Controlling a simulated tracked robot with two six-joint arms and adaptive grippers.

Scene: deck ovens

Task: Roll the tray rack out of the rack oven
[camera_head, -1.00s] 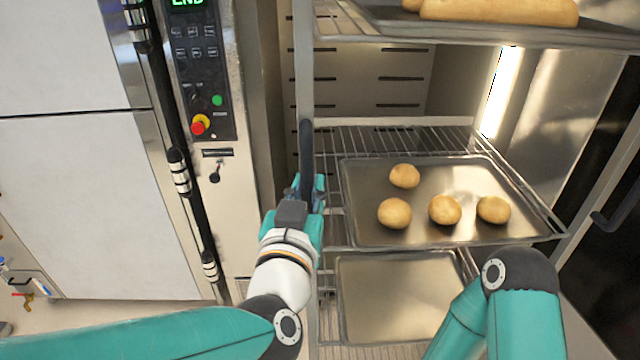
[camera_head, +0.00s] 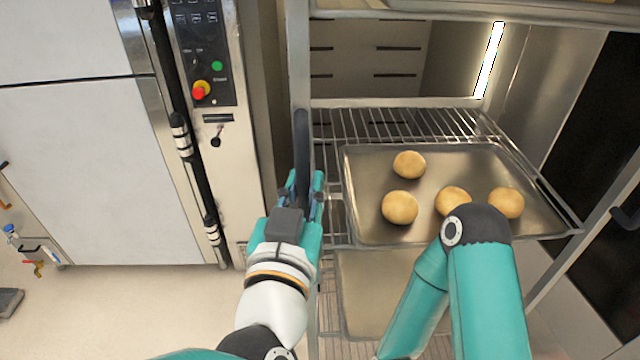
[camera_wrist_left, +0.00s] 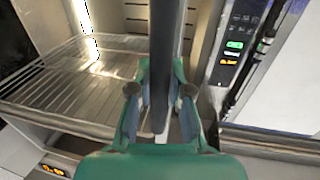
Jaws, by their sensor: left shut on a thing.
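The tray rack (camera_head: 300,80) stands in front of me at the open rack oven (camera_head: 375,60), with wire shelves and metal trays. Its dark upright handle (camera_head: 302,140) is on the left post. My left gripper (camera_head: 304,188) is shut on this handle; the left wrist view shows the handle (camera_wrist_left: 162,70) between the two fingers (camera_wrist_left: 158,105). One tray (camera_head: 365,225) carries several round buns (camera_head: 400,207). A lower tray (camera_head: 375,300) looks bare where it shows. My right arm crosses in front of the trays at lower right; its gripper is out of view.
The oven control panel (camera_head: 203,60) with a red knob and green button is left of the rack. A white-panelled oven front (camera_head: 80,170) with a black bar stands further left. Pale floor (camera_head: 130,310) is free at lower left. A dark door (camera_head: 600,130) is at right.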

